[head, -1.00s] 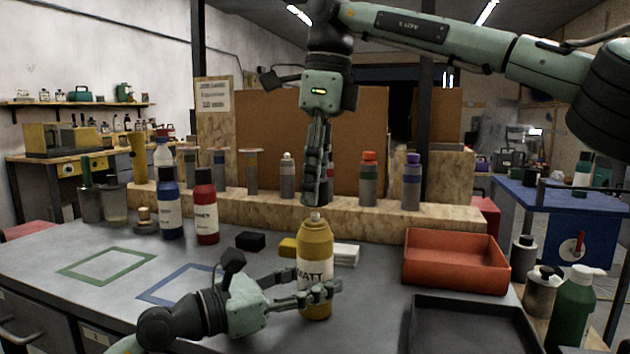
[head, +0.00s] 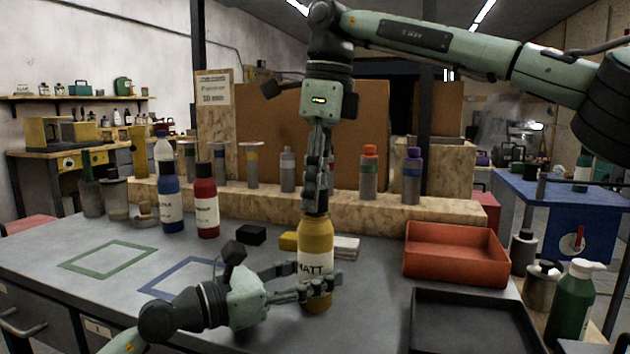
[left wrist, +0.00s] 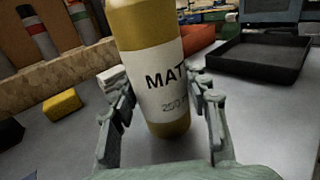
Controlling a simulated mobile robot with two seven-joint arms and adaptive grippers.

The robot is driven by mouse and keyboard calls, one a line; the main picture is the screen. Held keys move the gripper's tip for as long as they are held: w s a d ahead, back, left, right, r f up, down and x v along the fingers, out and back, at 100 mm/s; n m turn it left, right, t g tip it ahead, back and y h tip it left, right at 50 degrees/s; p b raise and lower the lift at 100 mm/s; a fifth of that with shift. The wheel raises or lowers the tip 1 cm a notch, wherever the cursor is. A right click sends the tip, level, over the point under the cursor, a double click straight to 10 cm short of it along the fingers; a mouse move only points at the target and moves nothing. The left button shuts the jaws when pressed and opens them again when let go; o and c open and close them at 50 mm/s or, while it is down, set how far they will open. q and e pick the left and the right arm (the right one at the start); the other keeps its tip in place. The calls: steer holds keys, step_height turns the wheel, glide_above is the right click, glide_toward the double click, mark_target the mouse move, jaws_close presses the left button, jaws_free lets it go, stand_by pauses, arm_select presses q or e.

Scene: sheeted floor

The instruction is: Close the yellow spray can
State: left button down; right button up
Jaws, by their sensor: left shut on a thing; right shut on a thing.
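The yellow spray can (head: 316,238) stands upright on the grey table, its white "MATT" label facing me. My left gripper (head: 318,288) is shut around its lower body from the left. In the left wrist view the can (left wrist: 150,42) stands between the two fingers (left wrist: 168,118); its top is out of that view. My right gripper (head: 317,200) points straight down over the can's top, shut on a small dark piece, seemingly the cap. The fingers mostly hide this piece and the can's nozzle. I cannot tell whether the piece is seated on the can.
A red tray (head: 455,272) and a black tray (head: 470,343) lie to the right. A yellow block (head: 289,241), a black block (head: 250,235) and a white block (head: 347,247) lie behind the can. Blue (head: 170,205) and red (head: 207,208) bottles stand left. Several cans line the wooden ledge (head: 270,205).

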steer(key=shift+f, duration=0.6)
stand_by(0.5)
steer(key=o, duration=0.8)
steer(key=r, duration=0.4)
steer(key=d+r, duration=0.1)
steer(key=r, duration=0.7)
steer(key=shift+s+d, duration=0.15)
steer(key=shift+d, duration=0.05)
arm_select(q)
steer(key=c, duration=0.7)
jaws_free()
